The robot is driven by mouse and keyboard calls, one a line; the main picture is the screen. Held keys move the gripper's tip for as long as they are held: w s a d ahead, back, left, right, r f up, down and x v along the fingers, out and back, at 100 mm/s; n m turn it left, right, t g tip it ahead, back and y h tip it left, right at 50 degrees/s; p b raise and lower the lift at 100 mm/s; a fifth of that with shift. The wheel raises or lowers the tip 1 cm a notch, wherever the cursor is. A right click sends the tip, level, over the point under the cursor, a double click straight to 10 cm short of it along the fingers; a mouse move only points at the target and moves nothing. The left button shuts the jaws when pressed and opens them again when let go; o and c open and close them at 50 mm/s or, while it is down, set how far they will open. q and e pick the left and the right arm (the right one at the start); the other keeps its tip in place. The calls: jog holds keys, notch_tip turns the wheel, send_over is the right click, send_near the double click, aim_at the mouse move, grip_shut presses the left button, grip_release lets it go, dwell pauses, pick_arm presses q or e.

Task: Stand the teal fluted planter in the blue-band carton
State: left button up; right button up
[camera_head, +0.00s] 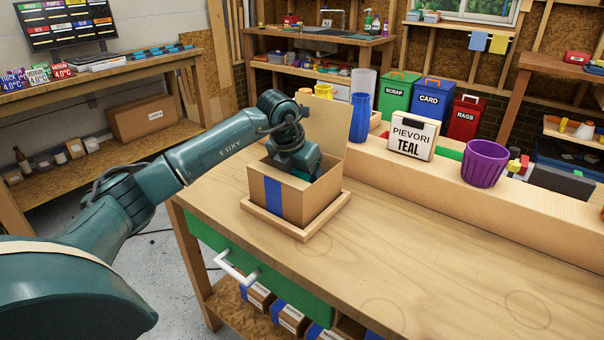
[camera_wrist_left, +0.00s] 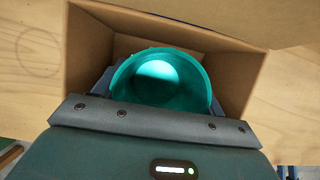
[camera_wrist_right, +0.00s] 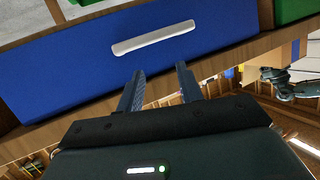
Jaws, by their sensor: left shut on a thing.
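The teal fluted planter (camera_wrist_left: 160,82) is inside the open carton in the left wrist view, its round mouth facing the camera. The blue-band carton (camera_head: 299,204) stands open in a shallow wooden tray (camera_head: 308,234) on the bench, one flap raised at the back. My left gripper (camera_wrist_left: 158,100) reaches down into the carton and is shut on the planter; its fingertips are mostly hidden. In the head view my wrist hides most of the planter. I cannot tell whether its base touches the carton floor. My right gripper (camera_wrist_right: 160,85) is open and empty, facing a blue drawer front.
A sign reading PIEVORI TEAL (camera_head: 413,137), a blue vase (camera_head: 360,117) and a purple planter (camera_head: 484,163) stand along the ledge behind the carton. The bench top (camera_head: 420,255) right of the carton is clear. A green drawer (camera_head: 255,270) with a white handle is below.

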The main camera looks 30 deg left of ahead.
pick_arm(q)
jog(key=shift+f, duration=0.2)
jog(key=o, duration=1)
pick_arm(e)
jog(key=shift+r, duration=0.15)
pick_arm(q)
jog(key=shift+r, duration=0.3)
jog(key=p+v, duration=0.1)
jog(key=v, duration=1)
jog(key=shift+r, duration=0.45)
jog(key=shift+s+r, duration=0.15)
jog(key=shift+r, duration=0.15)
pick_arm(e)
jog(key=shift+w+a+f+g, duration=0.1)
jog(key=shift+a+f+g, duration=0.2)
jog(key=shift+f, duration=0.15)
jog(key=shift+r, duration=0.1)
